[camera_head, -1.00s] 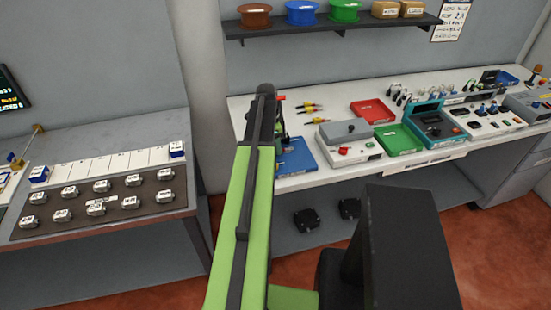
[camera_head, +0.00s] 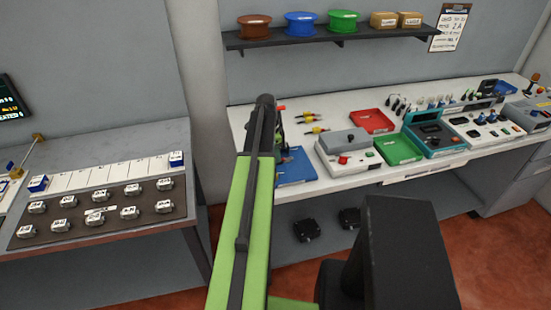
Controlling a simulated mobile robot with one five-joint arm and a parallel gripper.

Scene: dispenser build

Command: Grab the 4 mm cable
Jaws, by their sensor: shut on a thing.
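My green arm reaches up the middle of the picture to its dark end over the left part of the white bench (camera_head: 237,120). My gripper (camera_head: 272,118) is at that end, mostly hidden behind the arm. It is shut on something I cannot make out. A small red end (camera_head: 282,108) shows just right of the arm's tip; I cannot tell whether it is held. Several thin leads or tools (camera_head: 397,104) stand at the back of the bench, right of the red tray. They are too small to tell which is the 4 mm cable.
The bench holds a blue tray or mat (camera_head: 296,166), a grey box (camera_head: 345,160), a red tray (camera_head: 372,120), a green tray (camera_head: 399,150) and a teal device (camera_head: 433,137). A shelf (camera_head: 300,41) with spools hangs above. A side table (camera_head: 130,150) stands left.

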